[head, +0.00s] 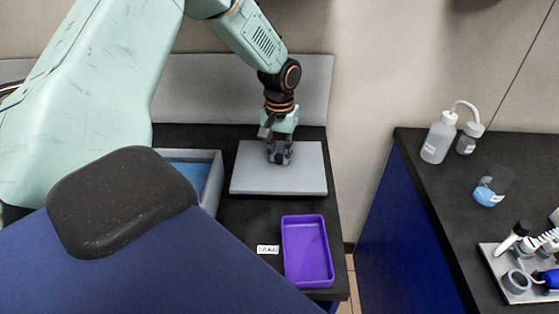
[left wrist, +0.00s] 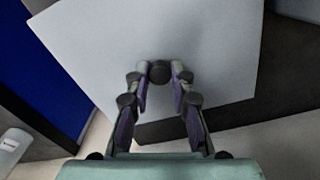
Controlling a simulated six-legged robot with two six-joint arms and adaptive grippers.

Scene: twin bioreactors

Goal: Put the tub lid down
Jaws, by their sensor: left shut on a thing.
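The tub lid (head: 308,180) is a flat grey square plate over the black counter, to the right of the tub. It fills much of the left wrist view (left wrist: 110,45), with a dark round knob (left wrist: 159,72) on it. My left gripper (head: 279,156) points down at the lid's middle and is shut on the knob; its fingers also show in the left wrist view (left wrist: 160,80). I cannot tell whether the lid touches the counter. The grey tub (head: 217,170) is uncovered, with blue inside, and partly hidden by a dark and blue shape in front. My right gripper is not in view.
A purple tray (head: 308,255) and a small white label (head: 268,249) are on the black counter (head: 240,215) in front of the lid. A grey panel stands behind. Across a gap, another counter (head: 425,175) holds a wash bottle (head: 438,140) and a rack (head: 500,275).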

